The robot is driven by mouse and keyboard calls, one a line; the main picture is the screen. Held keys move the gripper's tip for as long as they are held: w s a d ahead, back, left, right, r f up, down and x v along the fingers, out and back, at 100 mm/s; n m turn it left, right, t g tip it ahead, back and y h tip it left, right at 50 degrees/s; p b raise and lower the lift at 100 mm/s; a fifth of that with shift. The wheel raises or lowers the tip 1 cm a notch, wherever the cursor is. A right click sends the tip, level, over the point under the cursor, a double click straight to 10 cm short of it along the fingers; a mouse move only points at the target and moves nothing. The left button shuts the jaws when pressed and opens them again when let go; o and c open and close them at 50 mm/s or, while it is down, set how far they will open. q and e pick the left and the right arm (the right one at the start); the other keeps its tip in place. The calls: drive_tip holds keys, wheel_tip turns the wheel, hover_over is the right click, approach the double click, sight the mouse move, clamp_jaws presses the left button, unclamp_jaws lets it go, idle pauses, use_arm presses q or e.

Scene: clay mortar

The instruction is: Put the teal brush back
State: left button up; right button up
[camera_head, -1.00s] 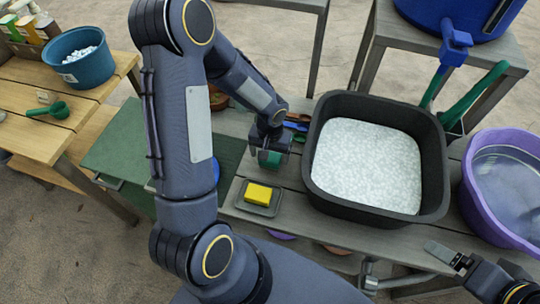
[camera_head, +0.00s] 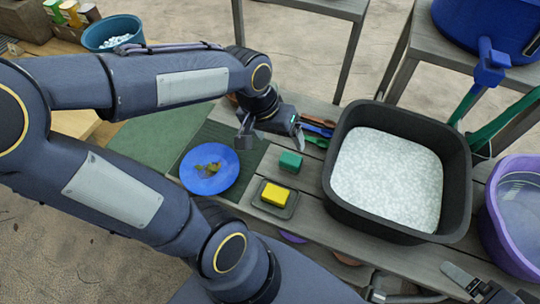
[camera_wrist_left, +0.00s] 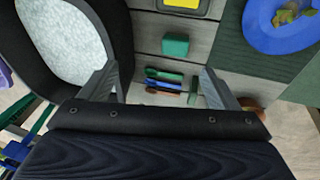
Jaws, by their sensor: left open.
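The teal brush (camera_head: 290,161), a small block shape, sits on the grey slatted bench just behind the yellow sponge and left of the black tub. It also shows in the left wrist view (camera_wrist_left: 175,44), clear of both fingers. My left gripper (camera_head: 272,142) is open and empty, just behind and left of the brush and apart from it. The yellow sponge (camera_head: 275,195) lies on a small dark tray (camera_head: 263,206). My right gripper (camera_head: 468,284) shows only partly at the lower right; its opening is unclear.
The black tub (camera_head: 341,188) of white granules stands to the right. Several coloured tools (camera_head: 318,130) lie behind the brush. A blue plate (camera_head: 196,185) with scraps sits on the green mat (camera_head: 150,140). A purple basin (camera_head: 497,225) is at far right.

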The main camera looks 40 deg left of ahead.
use_arm(q)
drive_tip(key=s+d+r+t+h, duration=0.1)
drive_tip(key=s+d+r+t, duration=0.1)
drive_tip(key=s, duration=0.5)
drive_tip(key=shift+s+d+r+m+t+h, duration=0.4)
drive_tip(key=shift+d+r, duration=0.1)
drive_tip(key=shift+d, duration=0.15)
idle(0.5)
